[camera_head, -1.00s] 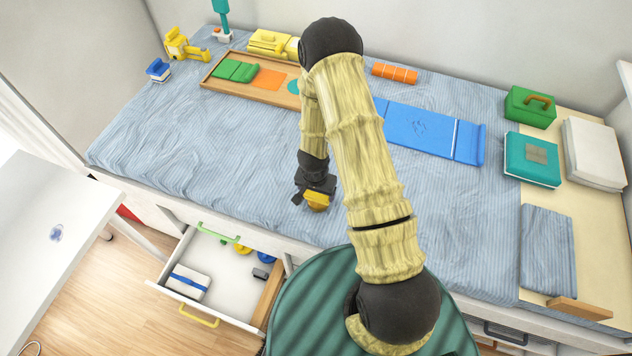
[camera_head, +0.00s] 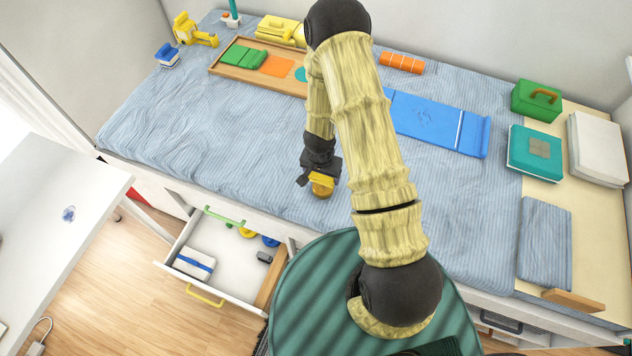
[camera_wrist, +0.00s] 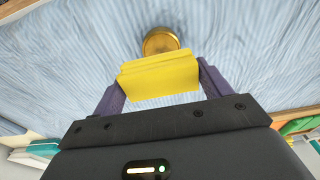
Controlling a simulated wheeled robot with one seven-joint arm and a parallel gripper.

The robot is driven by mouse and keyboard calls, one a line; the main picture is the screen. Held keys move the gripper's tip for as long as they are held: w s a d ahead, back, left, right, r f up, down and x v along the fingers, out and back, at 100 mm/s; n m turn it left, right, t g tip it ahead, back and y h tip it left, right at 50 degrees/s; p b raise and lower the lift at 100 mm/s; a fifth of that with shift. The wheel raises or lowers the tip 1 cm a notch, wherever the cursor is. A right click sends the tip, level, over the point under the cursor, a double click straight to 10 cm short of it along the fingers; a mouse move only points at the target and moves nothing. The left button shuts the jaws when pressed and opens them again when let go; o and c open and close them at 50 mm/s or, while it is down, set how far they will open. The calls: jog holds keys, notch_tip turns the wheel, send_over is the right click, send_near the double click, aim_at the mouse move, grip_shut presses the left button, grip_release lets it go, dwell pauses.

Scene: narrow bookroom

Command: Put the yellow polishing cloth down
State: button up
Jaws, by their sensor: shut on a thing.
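The yellow polishing cloth (camera_wrist: 158,76) looks like a folded block and is between the two fingers of my gripper (camera_wrist: 155,82), which is shut on it. In the head view my gripper (camera_head: 321,178) points down over the front part of the blue striped bed cover (camera_head: 240,150), and a little yellow shows under the jaws. A round gold-brown item (camera_wrist: 160,40) is just beyond the cloth in the wrist view. I cannot tell whether the cloth touches it or the bed.
An open drawer (camera_head: 235,265) with several items juts out below the bed's front edge. A wooden tray (camera_head: 222,72) with green and orange pieces and a blue folded mat (camera_head: 430,125) lie farther back. The striped cover left of my gripper is clear.

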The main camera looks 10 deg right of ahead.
jog(key=shift+w+r+n, duration=0.25)
jog(key=shift+w+n, duration=0.05)
jog(key=shift+n, duration=0.1)
jog(key=r+n, duration=0.1)
jog(key=n, duration=0.1)
jog(key=w+r+n, duration=0.1)
jog(key=n, duration=0.1)
jog(key=w+d+r+n, duration=0.1)
jog(key=n, duration=0.1)
jog(key=shift+w+d+r+y, duration=0.1)
jog(key=shift+w+r+y, duration=0.1)
jog(key=shift+y, duration=0.2)
jog(key=shift+w, duration=0.1)
